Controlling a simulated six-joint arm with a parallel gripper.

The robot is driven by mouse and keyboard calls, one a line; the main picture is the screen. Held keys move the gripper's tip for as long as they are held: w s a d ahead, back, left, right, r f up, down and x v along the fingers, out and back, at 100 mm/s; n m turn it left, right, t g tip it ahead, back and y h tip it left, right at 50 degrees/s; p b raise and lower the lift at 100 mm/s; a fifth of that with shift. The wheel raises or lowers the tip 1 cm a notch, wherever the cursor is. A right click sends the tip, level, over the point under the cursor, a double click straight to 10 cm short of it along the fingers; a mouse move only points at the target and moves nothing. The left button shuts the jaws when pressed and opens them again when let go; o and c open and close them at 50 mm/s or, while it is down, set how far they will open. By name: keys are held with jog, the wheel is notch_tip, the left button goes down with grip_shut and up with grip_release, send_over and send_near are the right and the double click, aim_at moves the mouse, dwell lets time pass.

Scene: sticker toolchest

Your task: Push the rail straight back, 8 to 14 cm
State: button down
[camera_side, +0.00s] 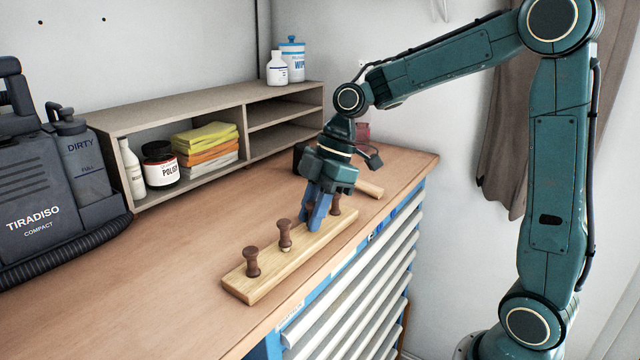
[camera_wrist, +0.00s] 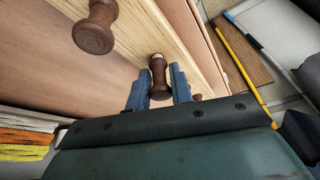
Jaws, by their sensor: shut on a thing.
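The rail (camera_side: 290,262) is a pale wooden board with several dark brown turned pegs, lying flat on the bench near its front edge. A peg at the near end (camera_side: 252,262) and one beside it (camera_side: 285,236) stand free. My gripper (camera_side: 317,222) is lowered over the rail, its blue fingers shut on a brown peg (camera_wrist: 158,78), one finger on each side in the wrist view. That peg is mostly hidden by the fingers in the side view. Another peg (camera_side: 336,205) shows just beyond the fingers.
A mallet with a wooden handle (camera_side: 368,188) lies behind the rail. A shelf (camera_side: 120,119) with polish and folded cloths stands along the wall, and a dark TIRADISO machine (camera_side: 55,185) at left. Bare bench lies between shelf and rail.

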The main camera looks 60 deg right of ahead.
jog(key=shift+w, duration=0.1)
jog(key=shift+w+d, duration=0.2)
jog(key=shift+w, duration=2.4)
jog(key=shift+w+d, duration=0.15)
jog(key=shift+w, duration=2.45)
jog(key=c, duration=1.2)
grip_release()
jog(key=shift+o, duration=0.2)
jog(key=shift+r, duration=0.1)
jog(key=v, duration=1.1)
jog(key=shift+r, duration=0.4)
jog(key=shift+s+d, duration=0.1)
jog(key=shift+d, duration=0.1)
jog(key=shift+a, duration=0.1)
